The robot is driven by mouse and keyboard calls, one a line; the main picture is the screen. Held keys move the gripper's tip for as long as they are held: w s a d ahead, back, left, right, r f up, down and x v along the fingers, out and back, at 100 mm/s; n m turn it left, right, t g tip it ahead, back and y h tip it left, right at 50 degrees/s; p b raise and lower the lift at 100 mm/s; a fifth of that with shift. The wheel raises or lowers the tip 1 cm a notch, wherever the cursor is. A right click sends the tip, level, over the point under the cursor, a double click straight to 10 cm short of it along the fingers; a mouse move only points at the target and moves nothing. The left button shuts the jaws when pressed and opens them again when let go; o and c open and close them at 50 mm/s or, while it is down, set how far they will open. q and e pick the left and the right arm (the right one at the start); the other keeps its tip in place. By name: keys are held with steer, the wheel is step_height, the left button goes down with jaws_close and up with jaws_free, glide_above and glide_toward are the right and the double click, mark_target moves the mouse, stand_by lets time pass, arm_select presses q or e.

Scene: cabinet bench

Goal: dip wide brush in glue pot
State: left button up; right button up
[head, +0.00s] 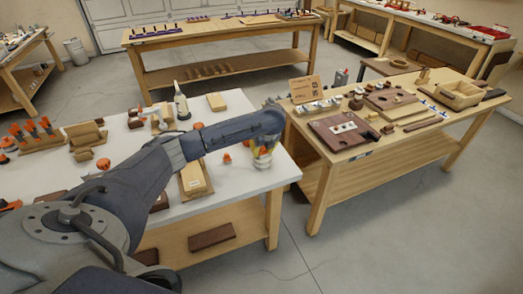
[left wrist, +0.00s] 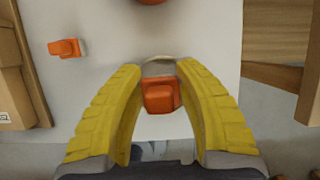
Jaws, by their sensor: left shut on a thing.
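My left gripper (head: 263,158) reaches over the right edge of the white-topped bench and points down. In the left wrist view its yellow fingers (left wrist: 160,110) are shut on an orange-handled thing (left wrist: 160,94) with a grey band and a thin cream edge, which looks like the wide brush. In the head view the gripper mostly hides it. A round orange thing (left wrist: 152,2) is cut off at the top of the left wrist view. I cannot tell if it is the glue pot. My right gripper is not in view.
A small orange-and-grey piece (left wrist: 66,48) lies left of the fingers, apart from them. A wooden bench (head: 355,150) with boards and small parts stands close on the right.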

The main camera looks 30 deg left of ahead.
arm_select(q)
steer(key=shift+r, duration=3.45)
